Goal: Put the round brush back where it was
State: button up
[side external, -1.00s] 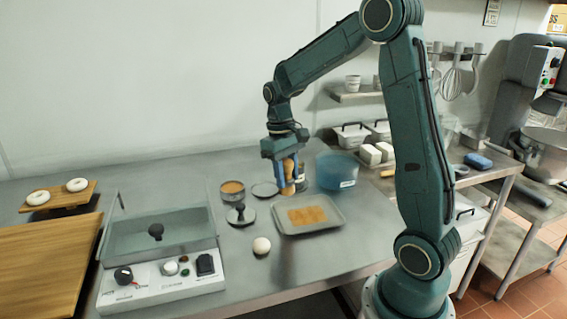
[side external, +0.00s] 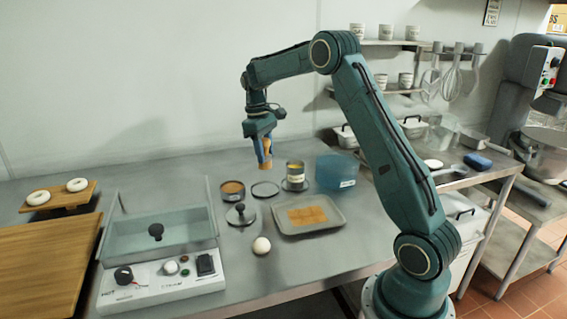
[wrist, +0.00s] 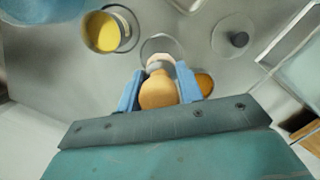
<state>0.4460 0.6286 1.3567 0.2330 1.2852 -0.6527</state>
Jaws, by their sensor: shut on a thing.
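My gripper (side external: 262,145) is shut on the round brush (side external: 265,165), with its blue fingers on either side of the tan handle. It holds the brush roughly upright, in the air above the steel table. The wrist view shows the handle (wrist: 158,90) between the fingers, with a pale end beyond it. A thin round ring or shallow dish (side external: 265,189) lies on the table beneath the brush. A tin with yellow contents (side external: 295,173) stands on a small dish just right of it. A tin with brown contents (side external: 232,189) stands to its left.
A knobbed round lid (side external: 240,214), a white ball (side external: 261,245) and a grey tray (side external: 325,226) lie nearer the front. A blue tub (side external: 337,171) stands right. The air around the brush is clear.

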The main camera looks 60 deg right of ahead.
jog(key=shift+w+d, duration=0.2)
jog(key=shift+w, duration=0.05)
jog(key=shift+f, duration=0.1)
jog(key=shift+f, duration=3.9)
jog(key=shift+f, duration=0.2)
jog(key=o, duration=1)
jog(key=shift+r, duration=0.15)
notch_tip(320, 180, up, 12)
jog(key=w, duration=0.1)
jog(key=shift+w, duration=0.4)
